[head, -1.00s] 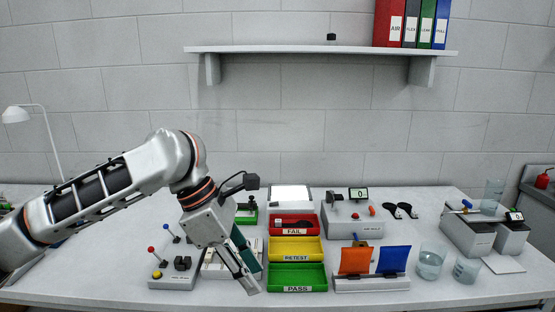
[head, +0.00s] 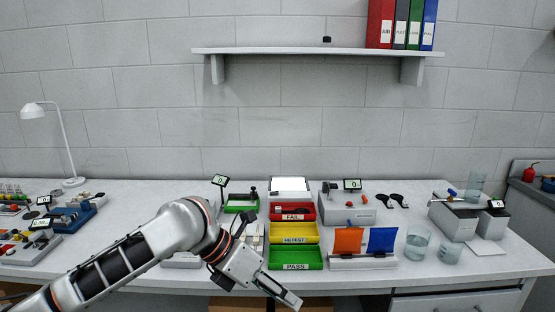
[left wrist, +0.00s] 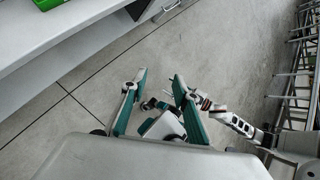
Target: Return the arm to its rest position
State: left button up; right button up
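My left arm comes in from the lower left of the head view. Its gripper (head: 283,294) points down and right, in front of the table's front edge and below the green PASS tray (head: 296,266). In the left wrist view the two teal fingers of this gripper (left wrist: 156,98) stand apart, with nothing held between them. Beyond them are the floor and parts of my own body.
The white table (head: 130,210) holds red FAIL (head: 293,217) and yellow RETEST (head: 293,239) trays, an orange and a blue flap on a stand, glass beakers (head: 417,244) and instruments. A drawer (head: 455,303) is under its right part. Open floor (left wrist: 240,60) shows in the left wrist view.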

pick_arm(q)
notch_tip(320, 180, down, 18)
jog(key=a+n+t+h, duration=0.15)
jog(key=n+t, duration=0.55)
jog(key=n, duration=1.6)
jog(key=s+a+f+n+t+y, duration=0.2)
jog(key=s+a+f+n+y, duration=0.5)
jog(key=s+a+f+n, duration=0.9)
jog(key=s+a+n, duration=0.1)
jog(key=a+n, duration=0.1)
jog(key=a, duration=0.1)
jog(key=shift+a+t, duration=0.3)
jog(key=shift+t, duration=0.1)
pick_arm(e)
jog(key=shift+s+f, duration=0.2)
jog(key=shift+s, duration=0.1)
